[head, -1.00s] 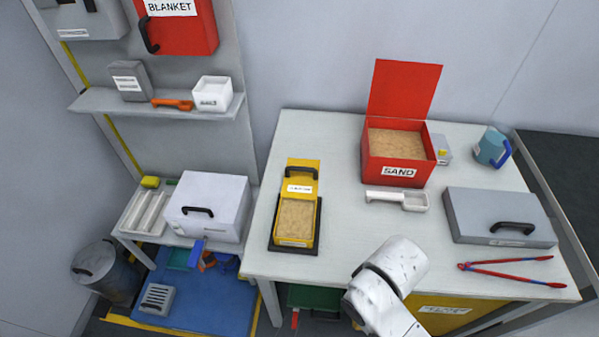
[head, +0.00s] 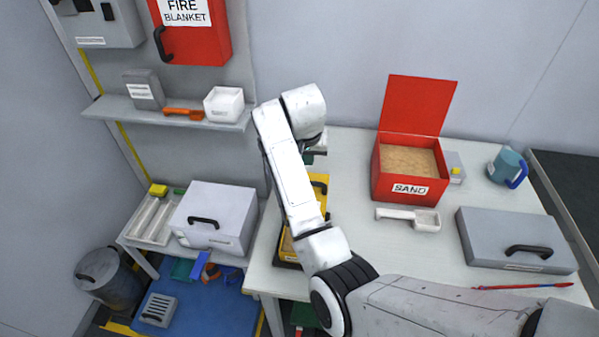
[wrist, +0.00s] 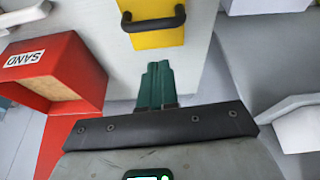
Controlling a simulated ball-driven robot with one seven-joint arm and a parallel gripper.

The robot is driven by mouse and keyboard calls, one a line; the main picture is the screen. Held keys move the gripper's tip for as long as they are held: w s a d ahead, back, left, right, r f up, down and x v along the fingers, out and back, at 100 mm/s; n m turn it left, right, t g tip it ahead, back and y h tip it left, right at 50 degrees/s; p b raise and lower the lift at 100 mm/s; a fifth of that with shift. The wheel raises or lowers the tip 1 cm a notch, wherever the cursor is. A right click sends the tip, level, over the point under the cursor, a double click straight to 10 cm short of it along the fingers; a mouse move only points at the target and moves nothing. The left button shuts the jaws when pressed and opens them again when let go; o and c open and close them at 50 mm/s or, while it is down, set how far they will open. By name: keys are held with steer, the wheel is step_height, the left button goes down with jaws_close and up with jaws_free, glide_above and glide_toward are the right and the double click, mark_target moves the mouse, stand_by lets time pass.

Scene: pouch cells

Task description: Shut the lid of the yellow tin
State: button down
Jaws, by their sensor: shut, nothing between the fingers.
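The yellow tin (head: 287,245) stands on the white table and is mostly hidden behind my arm. Its yellow lid (head: 321,194), with a black handle, shows in part just right of the arm at the tin's back end. In the wrist view the lid (wrist: 158,38) and its black handle lie straight ahead of my fingers. My gripper (head: 310,158) is beyond the lid in the head view, partly covered by the wrist. In the wrist view my gripper (wrist: 156,68) has its green fingers together and empty, with a small apparent gap to the lid.
An open red sand box (head: 403,185) stands right of the tin; it also shows at left in the wrist view (wrist: 60,75). A white scoop (head: 408,218), a grey case (head: 515,240) and a blue mug (head: 507,167) are farther right. A wall shelf (head: 170,118) is at left.

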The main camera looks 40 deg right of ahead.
steer(key=shift+m, duration=0.4)
steer(key=w+d+f, duration=0.1)
steer(key=f, duration=0.1)
steer(key=w+d+f, duration=0.1)
steer(key=w+f, duration=0.1)
steer(key=w+d+f+p, duration=0.1)
steer(key=f, duration=0.1)
steer(key=shift+w+f, duration=0.15)
steer(key=shift+w, duration=0.25)
steer(key=shift+s+a+f+p, duration=0.1)
steer(key=shift+a+f+p, duration=0.1)
steer(key=shift+p, duration=0.25)
steer(key=shift+s+a+f+p, duration=0.1)
steer(key=shift+s+a+p, duration=0.35)
steer(key=shift+s+a, duration=0.2)
steer(key=shift+s+a+f, duration=0.25)
steer(key=shift+s+a, duration=0.15)
steer(key=shift+a, duration=0.2)
